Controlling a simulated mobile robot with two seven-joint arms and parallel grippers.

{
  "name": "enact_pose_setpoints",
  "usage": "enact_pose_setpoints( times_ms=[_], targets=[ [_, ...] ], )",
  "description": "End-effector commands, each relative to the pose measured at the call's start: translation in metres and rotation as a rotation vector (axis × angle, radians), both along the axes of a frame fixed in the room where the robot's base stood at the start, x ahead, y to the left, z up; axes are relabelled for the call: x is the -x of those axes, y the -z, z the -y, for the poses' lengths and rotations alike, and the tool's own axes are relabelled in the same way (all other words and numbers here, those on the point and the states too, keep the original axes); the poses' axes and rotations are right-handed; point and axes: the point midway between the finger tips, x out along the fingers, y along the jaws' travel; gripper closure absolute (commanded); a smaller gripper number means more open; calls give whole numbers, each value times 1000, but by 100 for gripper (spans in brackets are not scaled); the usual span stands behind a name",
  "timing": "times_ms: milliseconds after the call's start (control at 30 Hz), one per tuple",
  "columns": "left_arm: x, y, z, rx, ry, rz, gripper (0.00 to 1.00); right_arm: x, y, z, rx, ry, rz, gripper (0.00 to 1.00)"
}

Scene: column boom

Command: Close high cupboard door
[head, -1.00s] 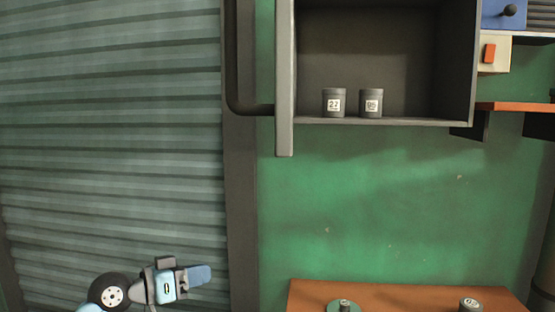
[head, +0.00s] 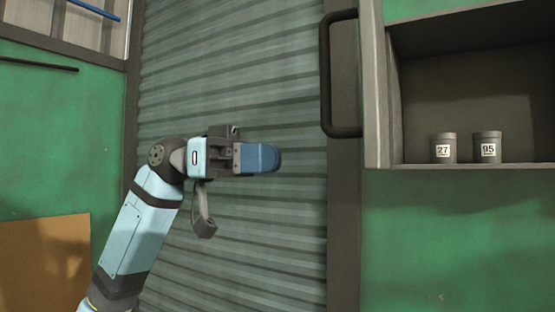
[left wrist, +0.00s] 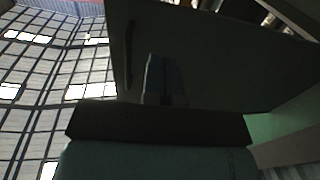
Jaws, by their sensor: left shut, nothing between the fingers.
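The high cupboard (head: 470,50) is a dark grey box on the green wall at the upper right of the head view. Its door (head: 374,100) stands open, swung out and seen nearly edge-on at the cupboard's left side. A dark bar handle (head: 327,75) sticks out to the left from the door. My left gripper (head: 280,158) is shut and empty, left of the handle and slightly lower, apart from it in the picture. In the left wrist view, a large dark panel (left wrist: 215,50), apparently the door, fills the upper middle behind the fingers (left wrist: 162,80). My right gripper is out of view.
Two grey jars, marked 27 (head: 443,149) and 95 (head: 487,148), stand on the cupboard floor. A ribbed shutter (head: 250,80) lies behind my left arm. A brown panel (head: 45,262) shows at the lower left. The space between gripper and handle looks clear.

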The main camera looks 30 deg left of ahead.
Motion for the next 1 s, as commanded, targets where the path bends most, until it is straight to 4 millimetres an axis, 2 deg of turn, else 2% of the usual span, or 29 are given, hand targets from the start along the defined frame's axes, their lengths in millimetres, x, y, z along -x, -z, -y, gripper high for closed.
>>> enact_pose_setpoints(
  times_ms=[100, 300, 500, 700, 1000],
  targets=[
    [-1, -2, 27, -1, 4, 2, 100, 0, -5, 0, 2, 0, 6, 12],
    [-5, -2, 69, 0, 3, 1, 100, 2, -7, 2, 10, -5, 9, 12],
    [-8, -1, 99, 1, 1, 0, 100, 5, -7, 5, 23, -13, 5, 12],
    [-10, 0, 110, 1, -1, 0, 100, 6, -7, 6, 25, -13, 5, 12],
    [-10, 0, 111, 2, -1, -1, 100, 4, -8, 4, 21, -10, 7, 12]
  ],
)
